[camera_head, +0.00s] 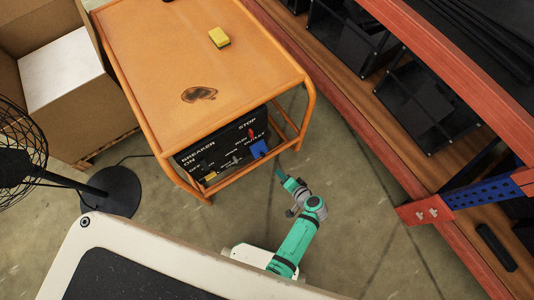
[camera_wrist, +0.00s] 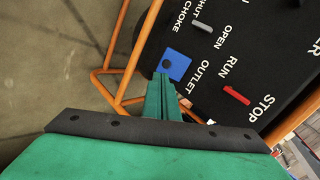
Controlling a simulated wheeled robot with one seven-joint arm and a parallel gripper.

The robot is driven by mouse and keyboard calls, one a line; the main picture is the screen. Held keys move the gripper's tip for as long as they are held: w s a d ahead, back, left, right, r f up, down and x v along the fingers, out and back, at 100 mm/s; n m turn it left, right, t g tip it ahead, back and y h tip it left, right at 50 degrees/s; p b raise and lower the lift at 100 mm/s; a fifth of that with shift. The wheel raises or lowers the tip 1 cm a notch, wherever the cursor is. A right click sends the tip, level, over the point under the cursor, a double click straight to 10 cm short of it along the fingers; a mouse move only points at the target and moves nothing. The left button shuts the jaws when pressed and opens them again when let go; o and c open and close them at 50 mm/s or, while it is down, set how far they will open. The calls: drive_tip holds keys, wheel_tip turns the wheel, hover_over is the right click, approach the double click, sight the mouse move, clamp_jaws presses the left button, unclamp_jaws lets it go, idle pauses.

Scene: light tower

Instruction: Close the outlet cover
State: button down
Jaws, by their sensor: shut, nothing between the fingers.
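The blue outlet piece (camera_head: 259,149) is on the right part of the black control panel (camera_head: 222,152), on the lower level of the orange cart. In the wrist view the blue outlet piece (camera_wrist: 178,61) is a square with a dark round spot, beside the word OUTLET. I cannot tell whether its cover is a separate flap or how far it stands open. My green gripper (camera_head: 279,174) is just in front of the cart. In the wrist view my gripper (camera_wrist: 163,77) is shut and empty, its tips at the blue square's lower edge; I cannot tell whether they touch.
A red RUN/STOP switch (camera_wrist: 236,95) and a grey choke lever (camera_wrist: 202,27) sit near the outlet. The orange cart frame (camera_head: 305,105) surrounds the panel. A shelf rack (camera_head: 345,105) stands at right, a fan (camera_head: 112,190) at left. Floor between cart and rack is clear.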

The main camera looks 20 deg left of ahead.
drive_tip(key=r+m, duration=0.1)
drive_tip(key=m, duration=0.2)
approach(263, 156)
drive_tip(key=shift+m+t, duration=0.3)
drive_tip(key=x, duration=0.6)
drive_tip(key=shift+f, duration=0.3)
drive_tip(key=shift+a+f, duration=0.1)
drive_tip(key=shift+a, duration=0.05)
